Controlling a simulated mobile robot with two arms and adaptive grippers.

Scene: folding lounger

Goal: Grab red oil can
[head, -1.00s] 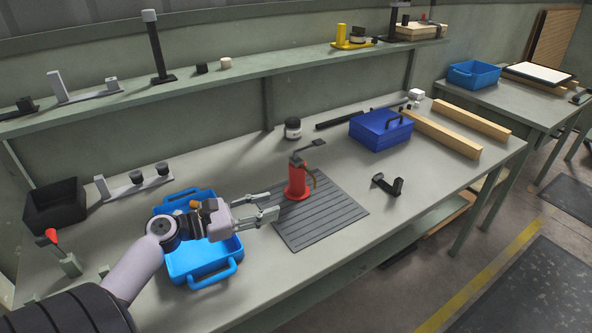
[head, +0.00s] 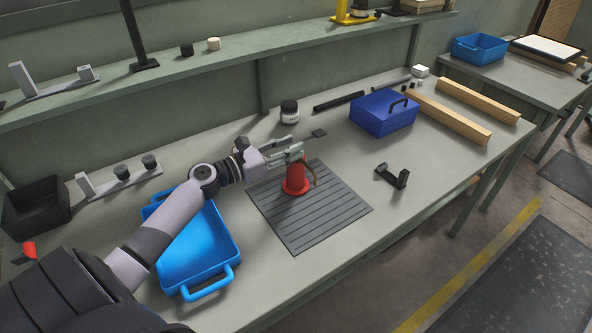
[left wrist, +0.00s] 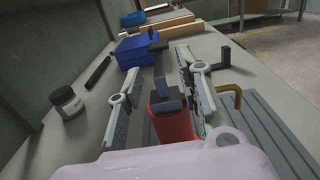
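The red oil can (head: 296,181) stands upright on a dark ribbed mat (head: 325,221) on the workbench. In the left wrist view the can's red body (left wrist: 172,122) and grey top are between my gripper's two fingers. My left gripper (head: 297,148) is at the can's upper part, coming from the left; its fingers (left wrist: 163,95) are apart, one on each side of the can. Contact with the can is not clear. The can's top is partly hidden by the fingers in the head view. My right gripper is not in view.
A blue tray (head: 231,247) lies below my left arm. A jar (head: 289,112) stands behind the can. A dark blue box (head: 383,126), a black bracket (head: 400,181) and wooden beams (head: 447,118) are to the right. A shelf runs above the bench.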

